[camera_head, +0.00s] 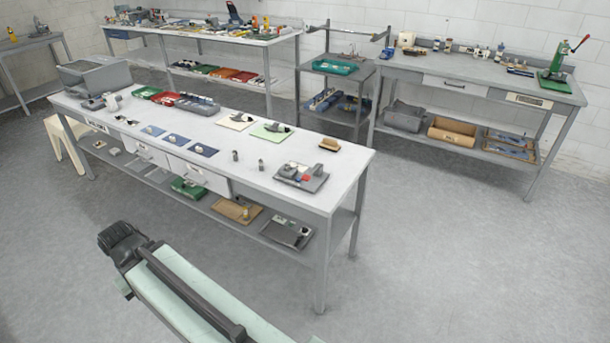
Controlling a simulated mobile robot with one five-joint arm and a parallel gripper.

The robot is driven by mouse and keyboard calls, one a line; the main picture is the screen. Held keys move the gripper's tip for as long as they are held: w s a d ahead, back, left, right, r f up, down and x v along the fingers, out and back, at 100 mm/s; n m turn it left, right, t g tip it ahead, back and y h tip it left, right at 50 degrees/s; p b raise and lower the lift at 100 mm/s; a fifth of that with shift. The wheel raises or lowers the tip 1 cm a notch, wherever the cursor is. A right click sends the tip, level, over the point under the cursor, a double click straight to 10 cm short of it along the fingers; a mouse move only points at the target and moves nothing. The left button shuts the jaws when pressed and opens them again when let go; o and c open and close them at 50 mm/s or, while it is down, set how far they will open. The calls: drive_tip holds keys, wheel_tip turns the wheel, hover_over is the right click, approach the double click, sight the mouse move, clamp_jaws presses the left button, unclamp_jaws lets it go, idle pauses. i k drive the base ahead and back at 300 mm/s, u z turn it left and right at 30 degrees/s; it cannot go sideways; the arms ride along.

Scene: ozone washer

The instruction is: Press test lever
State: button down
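No part is clearly marked as the test lever. A grey fixture (302,176) with a small red part sits at the near right end of the long front table; its details are too small to tell. A green press (557,82) with a raised red-tipped handle stands at the right end of the back right bench. My pale green arm, with a dark bar along it and a dark joint at its far end, lies low in front of the front table, apart from it. I see no gripper fingers.
The long front table (345,172) holds blue pads, small grey parts, trays and a grey box (95,76). A drawered bench (460,75) stands back right, beside a shelf rack (310,87). A cream stool (66,140) stands left. The floor (440,260) at front right is clear.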

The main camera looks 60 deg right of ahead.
sight(306, 178)
drive_tip(key=i, duration=0.85)
drive_tip(key=u, duration=0.05)
